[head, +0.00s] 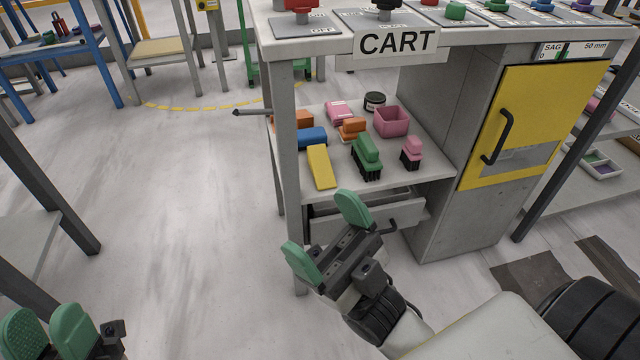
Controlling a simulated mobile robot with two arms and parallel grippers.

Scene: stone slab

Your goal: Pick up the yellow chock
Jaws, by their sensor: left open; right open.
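The yellow chock (320,168) is a flat yellow wedge lying near the front left edge of the cart's lower shelf (432,158). A blue block lies just behind it and a green brush to its right. My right gripper (327,236) is open and empty, in front of the shelf and below the chock in the picture, apart from it. My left gripper (47,328) is open and empty at the bottom left corner, far from the shelf.
A blue block (312,138), green brush (367,157), pink brush (411,152), orange brush (352,128), pink bin (391,120) and black tin (375,101) share the shelf. A grey leg (286,150) stands left of the chock. A drawer (408,212) sits below. The yellow door (545,110) is shut.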

